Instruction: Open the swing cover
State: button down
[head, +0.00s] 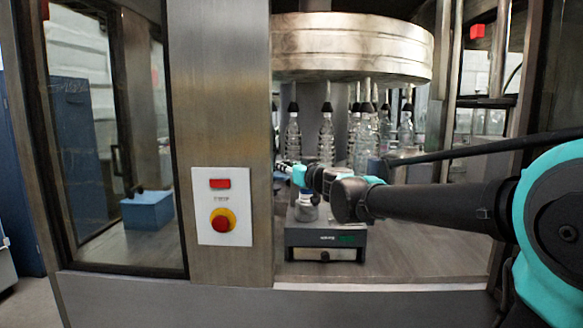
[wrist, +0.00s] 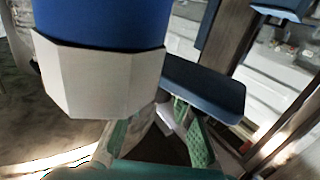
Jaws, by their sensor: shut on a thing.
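My gripper (head: 292,167) reaches through the machine's opening, above a dark grey box-shaped unit (head: 325,240). In the wrist view its green fingers (wrist: 150,138) are shut on a pale, partly hidden thing between them. A large blue rounded part with a white angular collar (wrist: 95,80) hides much of this grip. A dark blue flat plate with rounded corners (wrist: 205,88) lies just beyond the fingers; I cannot tell if they touch it. Which part is the swing cover I cannot tell for sure.
A round metal drum (head: 350,48) hangs above several clear bottles (head: 326,138) behind the gripper. A steel pillar with a white control panel (head: 222,205) stands to the left. A blue box (head: 147,210) shows behind glass at the far left. Deck right of the unit is clear.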

jog(key=a+m+t+h, duration=0.1)
jog(key=h, duration=0.1)
jog(key=m+t+h, duration=0.1)
jog(key=shift+w+a+m+h, duration=0.35)
jog(key=shift+a+m+h, duration=0.05)
jog(key=shift+w+a+m+h, duration=0.15)
jog(key=shift+w+m+h, duration=0.15)
jog(key=shift+m+h, duration=0.45)
jog(key=shift+t+h, duration=0.3)
jog(key=shift+h, duration=0.05)
jog(key=c, duration=1.3)
grip_release()
jog(key=shift+o, duration=0.2)
notch_tip(320, 180, up, 10)
